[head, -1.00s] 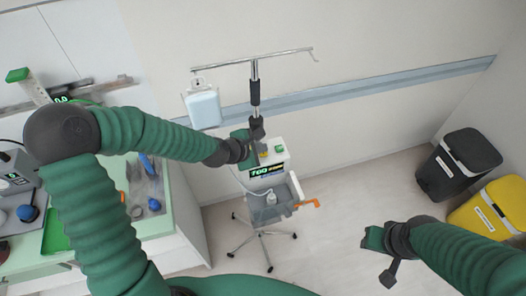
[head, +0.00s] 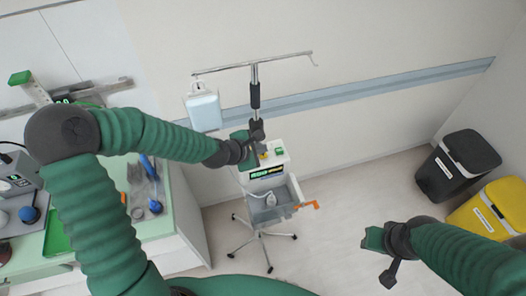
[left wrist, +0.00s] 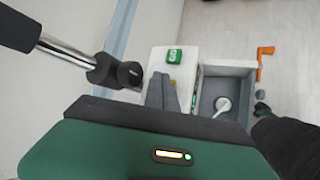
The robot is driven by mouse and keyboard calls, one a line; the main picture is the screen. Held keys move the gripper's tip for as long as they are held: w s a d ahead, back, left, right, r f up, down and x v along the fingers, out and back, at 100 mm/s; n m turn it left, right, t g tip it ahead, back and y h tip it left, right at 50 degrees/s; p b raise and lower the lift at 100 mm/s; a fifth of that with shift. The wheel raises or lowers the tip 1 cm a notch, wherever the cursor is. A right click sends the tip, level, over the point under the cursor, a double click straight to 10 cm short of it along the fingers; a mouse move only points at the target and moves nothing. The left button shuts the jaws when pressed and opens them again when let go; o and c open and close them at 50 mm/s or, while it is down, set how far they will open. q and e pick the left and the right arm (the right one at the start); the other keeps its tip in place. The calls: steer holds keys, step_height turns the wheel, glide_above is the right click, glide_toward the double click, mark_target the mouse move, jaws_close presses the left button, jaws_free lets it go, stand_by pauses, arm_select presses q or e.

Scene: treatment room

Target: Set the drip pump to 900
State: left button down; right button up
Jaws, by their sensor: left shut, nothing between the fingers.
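The drip pump (head: 276,157) is a white box on a wheeled pole stand, with a green button (head: 279,150) and a yellow one (head: 263,155) on top. Its lit front display (head: 267,172) shows green digits too blurred to read surely. My left gripper (head: 254,154) is shut and empty, with its fingers at the pump top beside the yellow button. In the left wrist view the fingertips (left wrist: 161,78) are close to the yellow button (left wrist: 173,85); I cannot tell whether they touch it. My right gripper (head: 373,238) hangs over the floor, its jaws unclear.
A grey tray (head: 271,216) with an orange handle (head: 307,205) hangs below the pump. The stand's pole (head: 255,90) carries a drip bag (head: 203,110). A counter (head: 180,205) is at left, black (head: 440,180) and yellow (head: 470,219) bins at right.

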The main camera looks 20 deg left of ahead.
mark_target(261, 156)
arm_select(q)
steer(key=shift+r, duration=0.35)
step_height(261, 156, up, 5)
steer(key=p, duration=0.5)
steer(key=shift+f, duration=0.1)
stand_by(2.3)
